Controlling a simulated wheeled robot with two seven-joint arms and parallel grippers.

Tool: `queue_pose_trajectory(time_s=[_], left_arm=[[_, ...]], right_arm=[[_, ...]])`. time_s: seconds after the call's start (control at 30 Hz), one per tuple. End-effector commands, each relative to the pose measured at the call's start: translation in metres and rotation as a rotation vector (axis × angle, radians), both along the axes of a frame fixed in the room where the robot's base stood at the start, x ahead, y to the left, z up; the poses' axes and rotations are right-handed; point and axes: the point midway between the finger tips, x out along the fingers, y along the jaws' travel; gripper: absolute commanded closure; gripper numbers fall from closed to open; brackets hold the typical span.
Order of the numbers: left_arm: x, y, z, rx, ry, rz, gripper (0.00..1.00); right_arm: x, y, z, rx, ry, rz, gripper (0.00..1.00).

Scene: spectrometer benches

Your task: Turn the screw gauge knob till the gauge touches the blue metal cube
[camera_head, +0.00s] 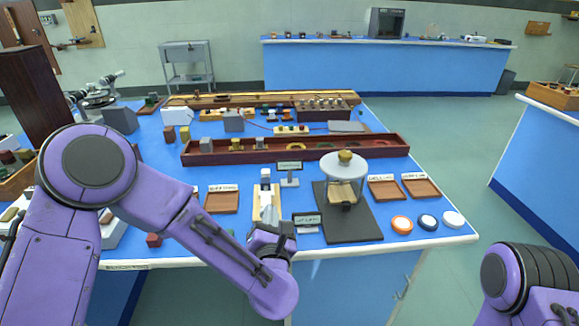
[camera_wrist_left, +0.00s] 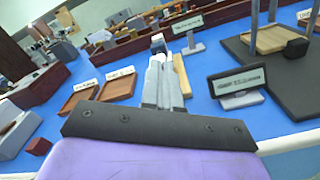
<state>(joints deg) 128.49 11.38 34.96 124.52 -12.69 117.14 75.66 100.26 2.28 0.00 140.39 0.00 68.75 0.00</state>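A pale wooden stand (camera_head: 266,214) with a light grey upright part (camera_head: 266,180) is at the table's front middle, just beyond my left gripper (camera_head: 268,240). I cannot make out the gauge's knob or its jaws. In the left wrist view, the two grey fingers of my left gripper (camera_wrist_left: 160,76) lie close together. Their tips point at a small white-topped part (camera_wrist_left: 158,42), with the wooden strip (camera_wrist_left: 181,76) to the right. I see nothing held. I cannot identify a blue metal cube near the gauge. My right gripper is out of view; only my right arm shows.
Wooden trays (camera_head: 221,201) lie to the left. A long dark-red wooden box (camera_head: 295,151) runs behind. Coloured discs (camera_head: 402,224) lie at front right.

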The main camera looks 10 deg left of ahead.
Motion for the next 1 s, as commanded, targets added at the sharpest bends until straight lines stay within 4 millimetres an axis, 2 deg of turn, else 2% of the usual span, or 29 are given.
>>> queue_pose_trajectory(time_s=[0.03, 0.23, 1.0], left_arm=[[0.0053, 0.0016, 0.0068, -0.001, -0.019, 0.006, 1.00], [0.0057, 0.0011, 0.0076, -0.001, -0.022, 0.004, 1.00], [0.0046, 0.0077, -0.0020, -0.001, -0.020, 0.011, 1.00]], right_arm=[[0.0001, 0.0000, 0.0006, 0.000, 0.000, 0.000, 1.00], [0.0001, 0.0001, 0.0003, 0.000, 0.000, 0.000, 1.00], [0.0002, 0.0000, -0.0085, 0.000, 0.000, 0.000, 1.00]])
